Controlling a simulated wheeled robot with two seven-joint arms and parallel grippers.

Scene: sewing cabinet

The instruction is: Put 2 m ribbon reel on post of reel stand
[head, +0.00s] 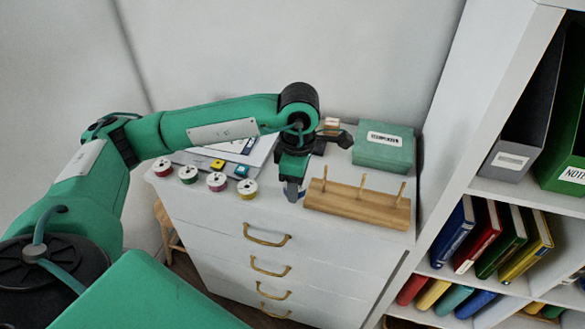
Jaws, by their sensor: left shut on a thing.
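The wooden reel stand (357,207) lies at the front right of the white cabinet top, with upright posts that look bare. My left gripper (292,192) points down just left of the stand, near the front edge. My right gripper is not in view.
A green box (383,148) with a label stands behind the stand at the back right. Papers (230,152) and small yellow and blue items lie behind the reels. A dark object (335,137) sits behind my left gripper. A white bookshelf (440,150) rises close on the right.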

